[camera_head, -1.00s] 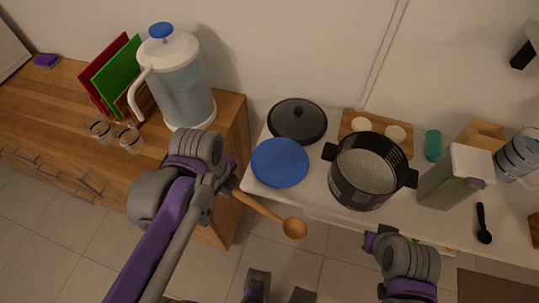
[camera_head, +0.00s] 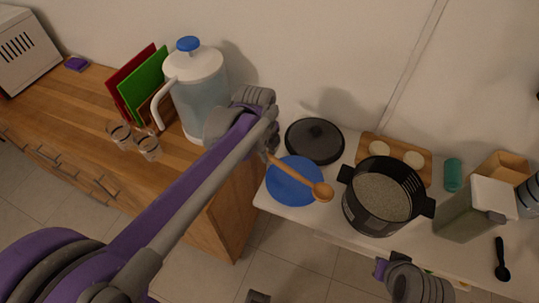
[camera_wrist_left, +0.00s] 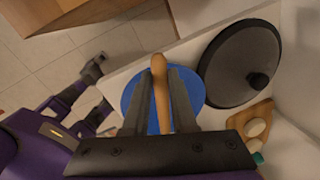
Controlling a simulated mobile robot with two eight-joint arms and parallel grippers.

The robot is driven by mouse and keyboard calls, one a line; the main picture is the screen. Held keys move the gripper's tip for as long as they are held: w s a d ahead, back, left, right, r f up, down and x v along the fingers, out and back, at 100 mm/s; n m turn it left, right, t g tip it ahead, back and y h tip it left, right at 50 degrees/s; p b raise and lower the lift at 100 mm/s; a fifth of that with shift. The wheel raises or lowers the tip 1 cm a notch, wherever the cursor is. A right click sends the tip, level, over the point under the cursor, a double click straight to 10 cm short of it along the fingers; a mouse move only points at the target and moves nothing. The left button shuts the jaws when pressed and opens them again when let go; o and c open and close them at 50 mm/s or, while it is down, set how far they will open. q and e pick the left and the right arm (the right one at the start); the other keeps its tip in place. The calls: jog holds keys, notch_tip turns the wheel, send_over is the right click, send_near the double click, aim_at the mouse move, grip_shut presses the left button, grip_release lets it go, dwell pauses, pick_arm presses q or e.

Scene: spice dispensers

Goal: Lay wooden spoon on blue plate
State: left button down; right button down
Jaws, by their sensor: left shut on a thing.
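The wooden spoon (camera_head: 298,177) is in my left gripper (camera_head: 268,153), which is shut on its handle. In the head view the spoon reaches over the blue plate (camera_head: 287,187), its bowl near the plate's right edge. The left wrist view shows the spoon (camera_wrist_left: 161,97) between the two fingers of the left gripper (camera_wrist_left: 161,75), with the blue plate (camera_wrist_left: 130,94) behind it. I cannot tell how high the spoon is above the plate. My right gripper's jaws cannot be made out; part of my right arm shows at the bottom right of the head view.
A wooden board (camera_head: 366,149), a green-filled container (camera_head: 475,209) and a black spoon (camera_head: 501,258) are further right. A large pitcher (camera_head: 198,92) stands on the wooden counter.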

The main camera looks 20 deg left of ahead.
pick_arm(q)
jog(key=shift+w+f, duration=0.15)
jog(key=shift+w, duration=0.55)
jog(key=shift+s+f, duration=0.1)
jog(key=shift+f, duration=1.5)
jog(key=shift+f, duration=0.15)
jog(key=c, duration=0.7)
grip_release()
